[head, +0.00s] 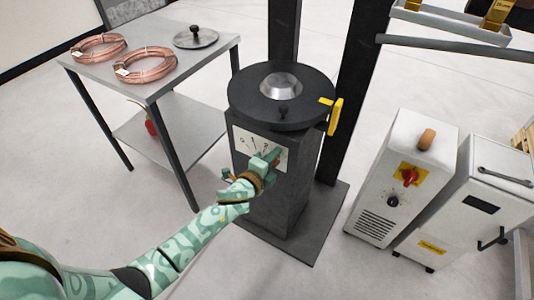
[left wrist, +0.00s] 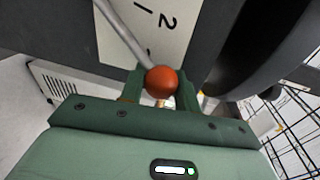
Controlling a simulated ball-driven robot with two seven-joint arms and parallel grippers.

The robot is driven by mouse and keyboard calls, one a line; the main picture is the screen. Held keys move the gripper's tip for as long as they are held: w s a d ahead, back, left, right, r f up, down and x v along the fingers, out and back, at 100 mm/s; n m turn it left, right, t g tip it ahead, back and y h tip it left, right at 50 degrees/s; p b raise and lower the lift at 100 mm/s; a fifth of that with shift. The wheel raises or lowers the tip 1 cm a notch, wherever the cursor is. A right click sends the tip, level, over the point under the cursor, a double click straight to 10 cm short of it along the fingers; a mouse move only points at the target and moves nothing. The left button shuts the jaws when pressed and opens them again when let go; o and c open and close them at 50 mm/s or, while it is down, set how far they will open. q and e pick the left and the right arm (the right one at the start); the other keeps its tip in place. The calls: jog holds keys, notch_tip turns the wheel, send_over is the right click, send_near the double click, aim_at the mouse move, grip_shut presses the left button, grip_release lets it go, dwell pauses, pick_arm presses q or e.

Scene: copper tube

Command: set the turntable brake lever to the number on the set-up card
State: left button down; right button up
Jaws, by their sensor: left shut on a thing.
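The turntable (head: 300,112) is a black disc with a metal cone at its centre, on a dark grey pedestal (head: 285,205). A white scale plate (head: 243,134) with numbers and ticks is on the pedestal front. My left gripper (head: 272,158) covers its right part. In the left wrist view the brake lever (left wrist: 123,31) is a grey rod ending in an orange-red ball knob. My left gripper (left wrist: 161,88) is shut on that knob. The plate's "2" shows beside the rod; the exact setting is unclear. I cannot make out a set-up card. My right gripper is out of view.
A grey table (head: 181,72) at left holds two copper coils (head: 147,65) and a lidded disc (head: 196,38). A yellow part (head: 336,117) sits at the turntable's right edge. White machine cabinets (head: 400,180) stand at right. Dark posts rise behind the turntable.

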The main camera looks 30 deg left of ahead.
pick_arm(q)
jog(key=shift+s+d+f+m+y+b, duration=0.15)
jog(key=shift+d+f+m+b, duration=0.15)
jog(key=shift+f, duration=0.2)
jog(key=shift+d+f+m+y+b, duration=0.15)
jog(key=shift+d+f+m, duration=0.15)
jog(key=shift+f+m, duration=0.15)
jog(key=shift+d, duration=0.1)
jog(key=c, duration=1)
grip_release()
jog(key=shift+c, duration=0.2)
jog(key=shift+r, duration=0.1)
jog(key=shift+s, duration=0.1)
jog(key=s+a+r+p, duration=0.1)
jog(key=s+r+p, duration=0.2)
jog(key=s, duration=1.2)
jog(key=shift+s+p, duration=0.3)
jog(key=shift+s, duration=0.05)
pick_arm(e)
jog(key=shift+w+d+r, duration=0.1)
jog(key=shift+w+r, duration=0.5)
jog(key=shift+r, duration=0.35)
